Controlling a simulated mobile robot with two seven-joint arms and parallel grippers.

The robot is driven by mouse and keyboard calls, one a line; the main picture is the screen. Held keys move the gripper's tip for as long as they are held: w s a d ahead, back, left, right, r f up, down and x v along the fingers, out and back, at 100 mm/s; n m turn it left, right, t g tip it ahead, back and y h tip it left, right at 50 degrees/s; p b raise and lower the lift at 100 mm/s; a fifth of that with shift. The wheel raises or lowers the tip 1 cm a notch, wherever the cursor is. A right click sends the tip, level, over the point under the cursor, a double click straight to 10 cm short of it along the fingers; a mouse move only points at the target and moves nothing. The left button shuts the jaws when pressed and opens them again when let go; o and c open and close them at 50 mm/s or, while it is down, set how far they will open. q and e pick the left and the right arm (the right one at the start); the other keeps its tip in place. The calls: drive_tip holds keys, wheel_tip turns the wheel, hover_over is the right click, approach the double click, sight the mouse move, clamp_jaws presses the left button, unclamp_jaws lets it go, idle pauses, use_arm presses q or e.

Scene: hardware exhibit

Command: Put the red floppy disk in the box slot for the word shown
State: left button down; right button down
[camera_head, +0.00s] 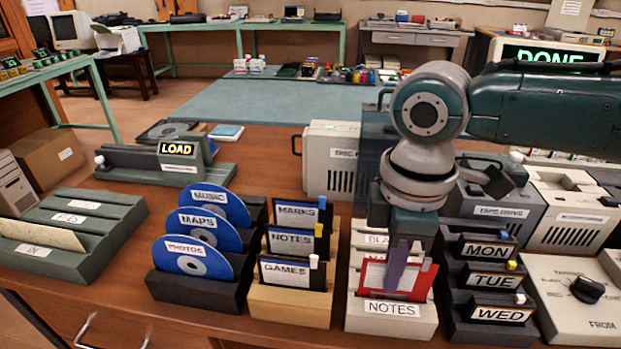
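The red floppy disk (421,285) stands in the front part of the white box (365,321), just behind the front label "NOTES". A label further back in this box starts with "BLA"; the rest is covered. My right gripper (396,272) points down over the box, with one finger in front of the disk. The other finger is hidden, so I cannot tell whether it grips the disk. A lit sign reads "LOAD" (177,149) and a screen at the upper right reads "DONE" (545,55). My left gripper is not in view.
Left of the box stand a wooden holder (289,307) with cards and a dark rack (197,291) of blue discs. At its right is a dark day rack (486,332). Grey drives (335,160) stand behind. A green slotted tray (72,240) lies at the far left.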

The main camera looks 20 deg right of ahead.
drive_tip(key=shift+f+b, duration=0.3)
drive_tip(key=shift+f, duration=0.4)
drive_tip(key=c, duration=1)
unclamp_jaws()
wheel_tip(320, 180, up, 8)
drive_tip(key=p, duration=0.9)
drive_tip(key=shift+r, duration=0.1)
